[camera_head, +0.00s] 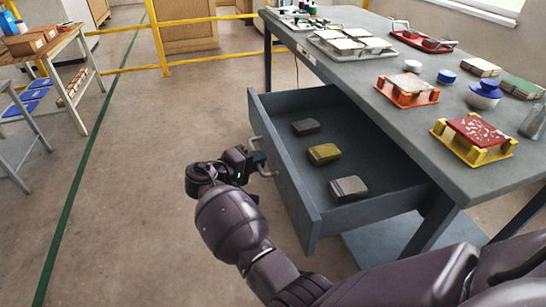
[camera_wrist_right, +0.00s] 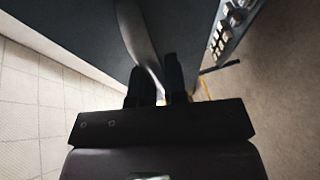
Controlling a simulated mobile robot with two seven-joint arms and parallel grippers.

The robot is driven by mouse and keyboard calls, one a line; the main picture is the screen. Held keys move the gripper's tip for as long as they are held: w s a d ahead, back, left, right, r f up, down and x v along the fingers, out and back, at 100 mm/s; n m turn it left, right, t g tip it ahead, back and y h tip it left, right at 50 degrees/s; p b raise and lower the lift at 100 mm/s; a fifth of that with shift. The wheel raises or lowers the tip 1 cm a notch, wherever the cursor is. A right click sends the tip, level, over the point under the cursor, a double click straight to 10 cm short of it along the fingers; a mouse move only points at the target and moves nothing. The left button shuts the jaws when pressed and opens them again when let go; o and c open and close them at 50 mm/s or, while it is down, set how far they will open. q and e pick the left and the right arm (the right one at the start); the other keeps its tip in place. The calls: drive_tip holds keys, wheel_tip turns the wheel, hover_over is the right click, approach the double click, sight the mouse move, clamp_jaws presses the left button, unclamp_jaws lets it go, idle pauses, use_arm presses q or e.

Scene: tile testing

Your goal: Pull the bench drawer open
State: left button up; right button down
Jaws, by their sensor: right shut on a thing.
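The bench drawer (camera_head: 291,187) is grey-blue and stands well out from under the grey bench top (camera_head: 455,181). Its inside shows a dark block, a yellowish block (camera_head: 324,153) and a grey block (camera_head: 348,188) lying on the floor of the drawer. My right gripper (camera_head: 257,163) is at the drawer's front, shut on the curved metal handle (camera_head: 259,143). In the right wrist view the two dark fingers (camera_wrist_right: 160,85) sit on either side of the pale handle bar (camera_wrist_right: 139,45). My left gripper is not in view.
On the bench top are an orange stand (camera_head: 407,91), a yellow stand with a red tile (camera_head: 474,139), a blue-and-white jar (camera_head: 483,95) and trays. A yellow rail and a wooden table (camera_head: 62,47) stand at the left. The floor left of the drawer is clear.

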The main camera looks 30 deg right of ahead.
drive_tip(key=shift+w+a, duration=0.15)
drive_tip(key=shift+a, duration=0.55)
drive_tip(key=c, duration=1.2)
unclamp_jaws()
drive_tip(key=shift+o, duration=0.2)
